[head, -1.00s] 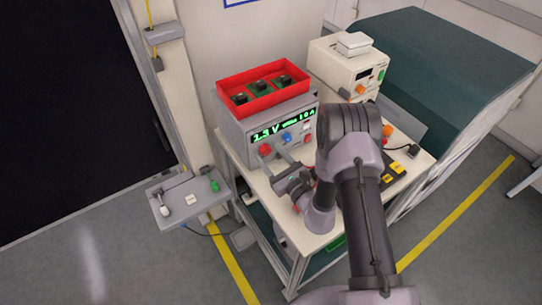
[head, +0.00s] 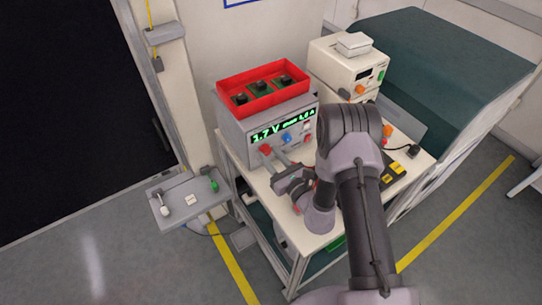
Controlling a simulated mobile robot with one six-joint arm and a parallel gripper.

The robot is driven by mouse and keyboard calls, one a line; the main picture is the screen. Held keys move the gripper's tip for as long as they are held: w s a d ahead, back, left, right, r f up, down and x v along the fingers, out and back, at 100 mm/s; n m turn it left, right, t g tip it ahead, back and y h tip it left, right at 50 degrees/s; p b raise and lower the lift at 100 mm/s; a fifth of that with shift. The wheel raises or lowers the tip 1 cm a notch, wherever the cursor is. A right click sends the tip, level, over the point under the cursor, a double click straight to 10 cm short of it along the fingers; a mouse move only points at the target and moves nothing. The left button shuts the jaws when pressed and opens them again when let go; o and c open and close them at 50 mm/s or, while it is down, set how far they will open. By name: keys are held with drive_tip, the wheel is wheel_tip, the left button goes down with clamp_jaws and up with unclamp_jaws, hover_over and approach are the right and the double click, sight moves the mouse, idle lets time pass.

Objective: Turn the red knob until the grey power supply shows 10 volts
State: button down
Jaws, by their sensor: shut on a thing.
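The grey power supply (head: 232,135) stands on the trolley's white top. Its green display (head: 276,131) seems to read 1.7 V, with a smaller reading to the right that is hard to make out. The red knob (head: 265,149) is at the lower left of its front panel. My gripper (head: 269,155) reaches the panel from the front right, and its fingers are closed around the red knob. The fingers hide part of the knob. A blue knob (head: 287,138) sits to the right on the same panel, clear of the fingers.
A red tray (head: 263,104) with several dark parts lies on top of the supply. A cream instrument (head: 344,70) with an orange knob stands behind to the right. A small grey shelf (head: 178,219) with a green-handled item is at the left. My arm covers much of the trolley top.

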drive_tip(key=m, duration=0.7)
drive_tip(key=shift+p, duration=0.35)
drive_tip(key=m, duration=0.4)
drive_tip(key=shift+p, duration=0.3)
drive_tip(key=m, duration=0.3)
drive_tip(key=shift+d+f, duration=0.1)
drive_tip(key=m+p, duration=0.1)
drive_tip(key=m, duration=0.6)
drive_tip(key=shift+f+m, duration=0.1)
drive_tip(key=shift+m, duration=0.3)
drive_tip(key=m+p, duration=0.1)
drive_tip(key=m, duration=0.4)
drive_tip(key=shift+f+m, duration=0.1)
drive_tip(key=shift+m, duration=0.6)
drive_tip(key=c, duration=1)
unclamp_jaws()
